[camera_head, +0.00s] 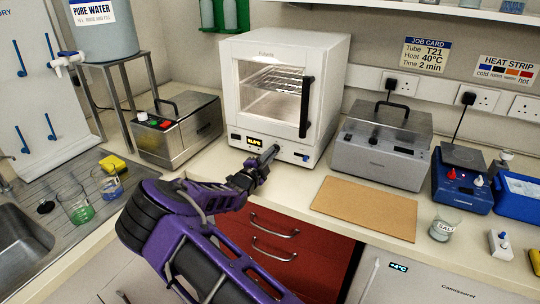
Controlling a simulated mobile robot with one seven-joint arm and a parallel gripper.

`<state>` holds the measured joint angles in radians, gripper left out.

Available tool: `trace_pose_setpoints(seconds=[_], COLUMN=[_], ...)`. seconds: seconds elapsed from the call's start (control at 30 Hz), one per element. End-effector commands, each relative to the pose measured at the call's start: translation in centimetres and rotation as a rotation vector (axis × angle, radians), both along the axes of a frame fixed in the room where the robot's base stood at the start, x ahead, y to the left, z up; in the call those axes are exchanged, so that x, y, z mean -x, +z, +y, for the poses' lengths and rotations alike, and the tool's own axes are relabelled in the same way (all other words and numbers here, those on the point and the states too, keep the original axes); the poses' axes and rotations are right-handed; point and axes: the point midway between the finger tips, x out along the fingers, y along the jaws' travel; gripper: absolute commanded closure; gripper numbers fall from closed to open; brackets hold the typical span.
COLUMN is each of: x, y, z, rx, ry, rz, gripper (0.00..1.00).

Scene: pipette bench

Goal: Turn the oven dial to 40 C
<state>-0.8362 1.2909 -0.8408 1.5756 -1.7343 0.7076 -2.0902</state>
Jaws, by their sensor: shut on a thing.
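The white oven (322,50) stands at the back middle of the bench, its glass door closed with a black vertical handle. A small lit yellow display (254,142) is on its lower front panel; its digits are too small to read surely. My gripper (272,153) is at that panel, just right of the display, and is shut on the oven dial. The dial itself is hidden behind the fingers. A job card (426,55) on the back wall reads tube T21, heat 40°C, time 2 min.
A metal bath with red and green buttons (178,130) stands left of the oven, and a grey lidded machine (382,146) stands right. A brown board (366,207) lies in front of it. Beakers (76,206) stand near the sink at left.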

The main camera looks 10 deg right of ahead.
Motion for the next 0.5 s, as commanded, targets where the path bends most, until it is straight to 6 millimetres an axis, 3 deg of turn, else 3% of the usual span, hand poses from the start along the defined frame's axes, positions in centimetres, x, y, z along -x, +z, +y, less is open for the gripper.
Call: trace_pose_setpoints(seconds=[0.3, 0.33, 0.5], x=[0.02, 0.02, 0.02], y=[-0.05, -0.05, -0.04], z=[0.02, 0.02, 0.01], rx=[-0.001, -0.001, -0.001], ry=[0.000, 0.000, 0.000], rz=[0.001, 0.001, 0.001], gripper=[1.00, 0.85, 0.59])
